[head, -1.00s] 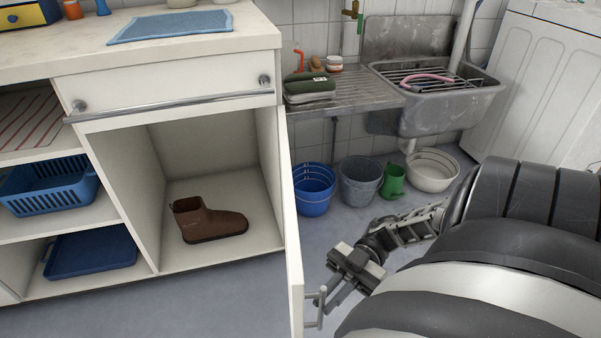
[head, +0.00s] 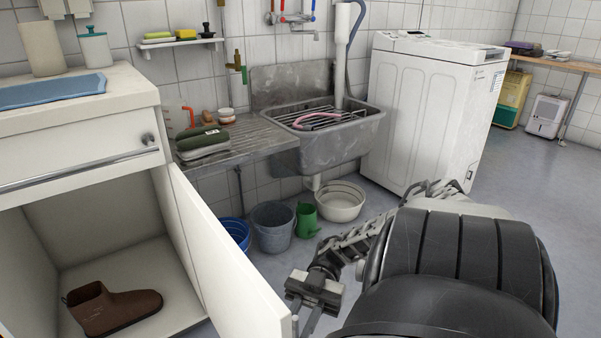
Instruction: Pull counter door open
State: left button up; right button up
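The counter door (head: 225,265) is a white panel hinged at the right side of the open counter compartment. It stands swung open, with its inner face showing and its free edge toward the bottom middle. My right gripper (head: 308,312) is just right of that free edge, pointing down. Its fingertips are near the bottom of the picture, and the door handle is almost wholly out of view there. I cannot tell whether the fingers are closed or touch the handle. My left gripper is not in view.
A brown boot (head: 112,308) stands in the open compartment. The counter (head: 90,108) has a drawer front with a long bar. A blue bucket (head: 235,232), grey bucket (head: 272,228), green watering can (head: 307,220) and white basin (head: 340,201) stand beyond the door. Floor is clear at right.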

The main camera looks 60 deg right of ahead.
jog(key=shift+o, duration=0.9)
jog(key=shift+w+d, duration=0.1)
jog(key=shift+w, duration=0.1)
jog(key=shift+s, duration=0.1)
pick_arm(q)
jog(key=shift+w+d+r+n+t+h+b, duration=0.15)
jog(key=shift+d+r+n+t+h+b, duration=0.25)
jog(key=shift+b, duration=0.6)
pick_arm(e)
jog(key=d, duration=0.7)
jog(key=shift+w+d, duration=0.2)
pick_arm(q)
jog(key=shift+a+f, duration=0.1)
pick_arm(e)
jog(key=shift+r, duration=0.1)
